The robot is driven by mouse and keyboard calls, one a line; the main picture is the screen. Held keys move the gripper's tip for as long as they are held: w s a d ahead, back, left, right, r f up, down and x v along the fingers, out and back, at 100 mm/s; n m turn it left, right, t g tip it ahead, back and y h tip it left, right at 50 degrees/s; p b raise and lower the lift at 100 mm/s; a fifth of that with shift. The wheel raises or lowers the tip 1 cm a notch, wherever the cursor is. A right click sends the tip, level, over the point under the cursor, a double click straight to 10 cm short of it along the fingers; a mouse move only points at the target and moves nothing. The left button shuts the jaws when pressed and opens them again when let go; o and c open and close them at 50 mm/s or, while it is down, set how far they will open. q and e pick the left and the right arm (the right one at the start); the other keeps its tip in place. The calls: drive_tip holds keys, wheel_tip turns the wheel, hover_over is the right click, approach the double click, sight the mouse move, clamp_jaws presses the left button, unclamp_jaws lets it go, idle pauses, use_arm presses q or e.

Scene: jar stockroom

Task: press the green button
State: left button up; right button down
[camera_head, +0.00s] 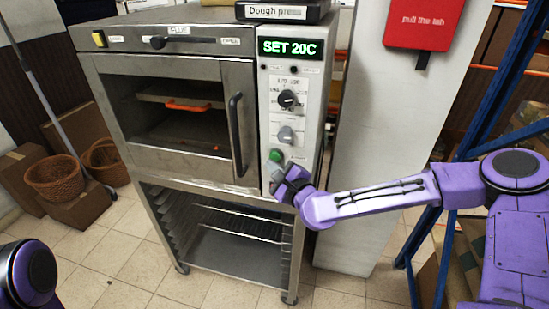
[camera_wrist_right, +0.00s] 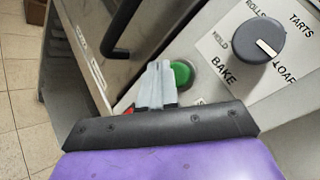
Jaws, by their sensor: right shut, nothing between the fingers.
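The green button (camera_head: 276,155) is low on the oven's control panel, below two dark and grey knobs. It also shows in the right wrist view (camera_wrist_right: 181,73), just right of my fingertips. My right gripper (camera_head: 275,172) is shut and empty, with its grey fingers (camera_wrist_right: 156,82) at the panel close to the button. I cannot tell whether the fingers touch the button or the panel. A bit of red shows beside the fingers in the wrist view. My left gripper is out of view; only a purple part of my left arm shows at the lower left.
The steel oven (camera_head: 165,152) has a vertical door handle (camera_head: 236,135) left of the panel. A knob (camera_wrist_right: 257,47) with baking labels sits right of the button. A blue rack (camera_head: 490,90) stands at the right. Wicker baskets (camera_head: 55,178) and boxes are at the left.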

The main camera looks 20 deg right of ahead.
drive_tip(key=shift+w+d, duration=0.25)
drive_tip(key=shift+w, duration=0.1)
drive_tip(key=shift+w+d+b, duration=0.25)
drive_tip(key=shift+w+b, duration=0.15)
idle(0.9)
drive_tip(key=shift+s, duration=0.1)
drive_tip(key=shift+s+a, duration=0.5)
drive_tip(key=shift+s, duration=0.15)
drive_tip(key=s+a, duration=0.2)
drive_tip(key=s+b, duration=0.1)
drive_tip(key=s, duration=0.1)
drive_tip(key=shift+s+a, duration=0.1)
drive_tip(key=shift+a, duration=0.3)
idle(0.5)
